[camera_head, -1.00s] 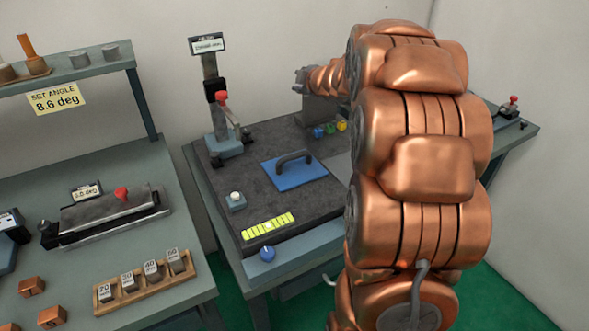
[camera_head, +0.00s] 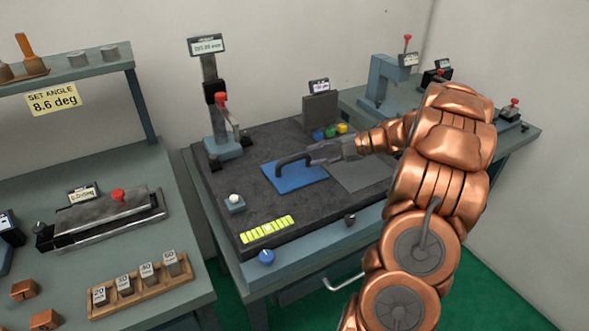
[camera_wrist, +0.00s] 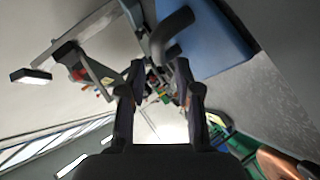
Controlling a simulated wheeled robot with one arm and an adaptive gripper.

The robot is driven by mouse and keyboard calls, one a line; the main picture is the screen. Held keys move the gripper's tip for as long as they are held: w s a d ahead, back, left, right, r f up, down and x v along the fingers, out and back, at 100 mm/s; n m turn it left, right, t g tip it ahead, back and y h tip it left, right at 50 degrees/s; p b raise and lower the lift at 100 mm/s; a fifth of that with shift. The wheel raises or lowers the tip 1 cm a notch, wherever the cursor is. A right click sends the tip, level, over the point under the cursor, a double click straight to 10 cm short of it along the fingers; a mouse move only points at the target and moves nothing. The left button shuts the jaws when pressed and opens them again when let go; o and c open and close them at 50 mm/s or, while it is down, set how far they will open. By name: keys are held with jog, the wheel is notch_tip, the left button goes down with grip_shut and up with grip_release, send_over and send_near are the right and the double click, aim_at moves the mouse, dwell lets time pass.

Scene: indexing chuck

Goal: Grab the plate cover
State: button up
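The plate cover is a flat blue plate (camera_head: 292,182) with a dark arched handle (camera_head: 283,165), lying on the dark grey bench top. My gripper (camera_head: 312,156) is at the right end of the handle in the head view, level with it. In the wrist view the fingers (camera_wrist: 158,70) stand apart with a gap between them. The handle (camera_wrist: 172,32) shows just beyond the fingertips, with the blue plate (camera_wrist: 205,35) behind it. I cannot tell whether a finger touches the handle.
A grey plate (camera_head: 360,175) lies right of the cover. A gauge stand (camera_head: 218,130) rises behind left, and a grey block (camera_head: 320,110) with small coloured blocks stands behind.

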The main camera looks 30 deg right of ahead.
aim_at(302, 157)
jog(key=shift+p+x, duration=0.35)
jog(key=shift+x, duration=0.95)
jog(key=shift+p+x, duration=0.55)
jog(key=shift+x, duration=1.45)
jog(key=shift+w+d, duration=0.1)
jog(key=shift+w, duration=0.05)
jog(key=shift+c, duration=0.3)
jog(key=shift+r, duration=0.1)
grip_shut()
